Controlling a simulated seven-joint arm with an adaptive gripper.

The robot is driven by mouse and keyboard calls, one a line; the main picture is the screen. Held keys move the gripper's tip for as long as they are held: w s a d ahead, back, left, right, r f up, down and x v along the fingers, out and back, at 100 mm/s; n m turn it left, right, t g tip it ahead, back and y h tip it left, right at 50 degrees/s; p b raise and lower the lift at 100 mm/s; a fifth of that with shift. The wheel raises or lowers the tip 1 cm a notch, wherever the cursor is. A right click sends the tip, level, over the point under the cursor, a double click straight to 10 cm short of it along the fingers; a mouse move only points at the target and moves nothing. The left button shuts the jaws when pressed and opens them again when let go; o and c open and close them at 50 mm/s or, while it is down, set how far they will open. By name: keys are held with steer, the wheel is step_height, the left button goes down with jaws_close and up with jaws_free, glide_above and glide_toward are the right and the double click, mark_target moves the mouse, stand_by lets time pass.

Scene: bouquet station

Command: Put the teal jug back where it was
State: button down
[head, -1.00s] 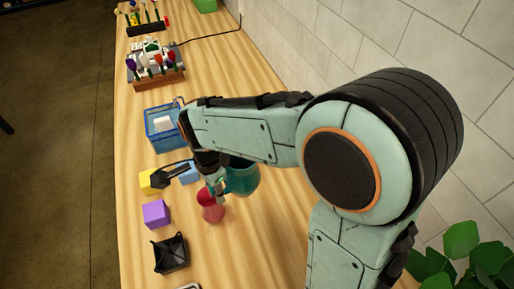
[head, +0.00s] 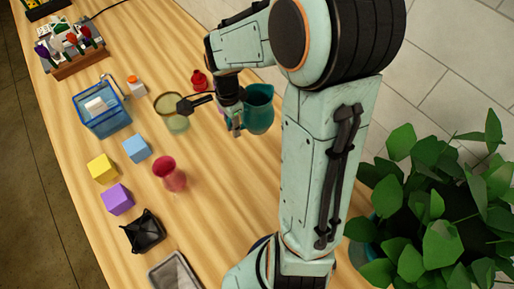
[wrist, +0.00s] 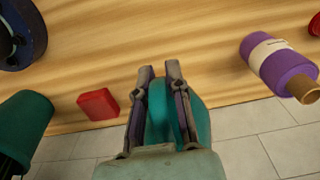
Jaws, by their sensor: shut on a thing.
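The teal jug (head: 259,108) is at the right side of my gripper (head: 236,128) in the head view, over the right part of the table. In the wrist view the teal jug (wrist: 196,118) shows behind and between the two fingers of my gripper (wrist: 160,72), which are close together and shut on it. The jug's base and its exact height over the table are hard to tell. The part held by the fingertips is partly hidden by the fingers.
A pink vase (head: 169,174), blue cube (head: 136,148), yellow cube (head: 103,168), purple cube (head: 118,199) and blue basket (head: 103,125) stand left. A red bottle (head: 200,81) stands behind. The wrist view shows a red block (wrist: 98,104) and purple spool (wrist: 282,66).

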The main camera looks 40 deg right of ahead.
step_height(320, 180, down, 13)
steer(key=shift+r, duration=0.15)
stand_by(0.4)
steer(key=c, duration=1.1)
jaws_free()
step_height(320, 180, up, 12)
steer(key=shift+f, duration=0.1)
steer(key=s+a+r+n, duration=0.3)
steer(key=s+n, duration=0.2)
steer(key=n, duration=0.1)
steer(key=s+a+r+n, duration=0.3)
steer(key=s+a+n, duration=0.1)
steer(key=s+n, duration=0.2)
steer(key=s+a+r+n, duration=0.3)
steer(key=s+n, duration=0.2)
steer(key=n, duration=0.2)
steer(key=shift+s+a+r+y, duration=0.25)
steer(key=shift+s+a+y, duration=0.05)
steer(key=shift+a+y, duration=0.1)
